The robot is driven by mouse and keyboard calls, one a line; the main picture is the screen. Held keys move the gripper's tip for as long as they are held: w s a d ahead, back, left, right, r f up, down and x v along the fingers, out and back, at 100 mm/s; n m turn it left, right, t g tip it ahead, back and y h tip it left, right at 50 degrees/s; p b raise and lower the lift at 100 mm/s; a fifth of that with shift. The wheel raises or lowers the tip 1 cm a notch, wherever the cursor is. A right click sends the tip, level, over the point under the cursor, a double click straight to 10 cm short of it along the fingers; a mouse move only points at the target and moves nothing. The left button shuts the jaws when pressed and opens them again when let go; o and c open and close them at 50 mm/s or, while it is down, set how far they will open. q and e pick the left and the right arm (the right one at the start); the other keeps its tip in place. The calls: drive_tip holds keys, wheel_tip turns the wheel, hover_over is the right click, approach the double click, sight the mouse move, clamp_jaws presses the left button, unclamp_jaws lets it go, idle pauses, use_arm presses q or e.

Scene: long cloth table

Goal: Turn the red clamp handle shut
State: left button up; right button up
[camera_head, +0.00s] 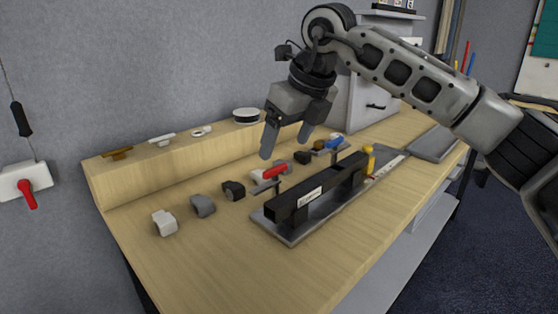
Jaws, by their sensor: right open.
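The red clamp handle (274,171) lies at a slant beside the left end of a black bar fixture (312,190) on a grey base plate (287,236). A grey metal part runs down-left from the handle. My right gripper (286,148) is open and empty, its fingers pointing down. It hangs above and behind the red handle, apart from it in the picture, with the left finger nearer to it. My left gripper is out of view.
White, grey and black clips (203,206) lie left of the fixture. A blue-handled clamp (335,143) and a yellow-handled clamp (370,160) are further right. A raised wooden ledge runs along the wall. The front left tabletop is clear.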

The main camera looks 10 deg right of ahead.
sight(276, 168)
drive_tip(key=x, duration=0.6)
drive_tip(key=shift+r, duration=0.1)
drive_tip(key=c, duration=1)
